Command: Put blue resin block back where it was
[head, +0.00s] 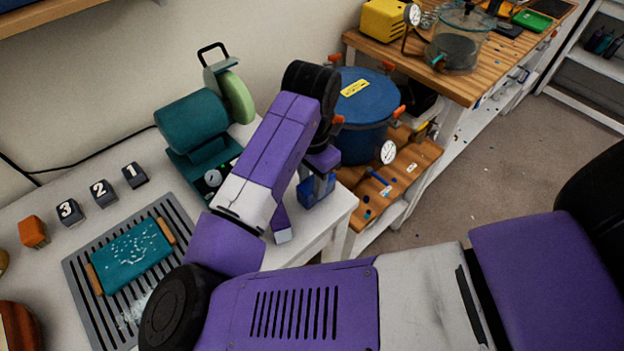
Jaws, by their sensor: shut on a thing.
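A blue resin block (314,194) shows past my forearm, over the right end of the white table. My gripper (319,181) is shut on it and partly hidden by my own purple arm. The block looks close to the tabletop, but I cannot tell whether it touches. Dark number blocks 3 (70,212), 2 (103,193) and 1 (135,175) stand in a row at the left, with an orange block (33,231) beside the 3.
A teal polishing machine (192,128) with a green wheel stands at the back. A teal slab with wooden handles (131,256) lies on a slotted grey tray (75,267). A blue pressure pot (362,128) stands on a wooden shelf to the right.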

